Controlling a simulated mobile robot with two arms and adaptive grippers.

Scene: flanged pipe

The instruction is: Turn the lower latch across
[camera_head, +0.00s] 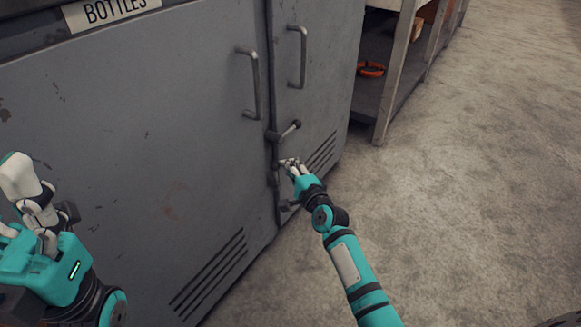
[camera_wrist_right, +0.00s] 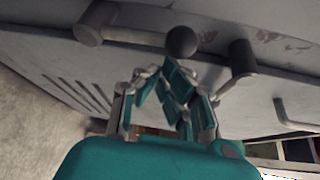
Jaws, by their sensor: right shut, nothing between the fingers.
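The grey metal cabinet (camera_head: 150,130) has two doors with a latch at the seam between them. The upper latch (camera_head: 285,131) shows a dark lever with a round end pointing right. The lower latch (camera_head: 287,205) is mostly hidden behind my right gripper (camera_head: 291,163), which is close to the seam between the two latches. In the right wrist view my right gripper (camera_wrist_right: 172,95) is shut and empty, its fingertips just below a dark round knob (camera_wrist_right: 181,41). Whether they touch it I cannot tell. My left gripper (camera_head: 35,205) is at the lower left, away from the latches.
Two vertical door handles (camera_head: 250,82) (camera_head: 302,57) stand out above the latches. Vent slots (camera_head: 210,275) are low on the doors. A shelf (camera_head: 385,80) with an orange item (camera_head: 371,69) stands at right. The concrete floor (camera_head: 460,190) is clear.

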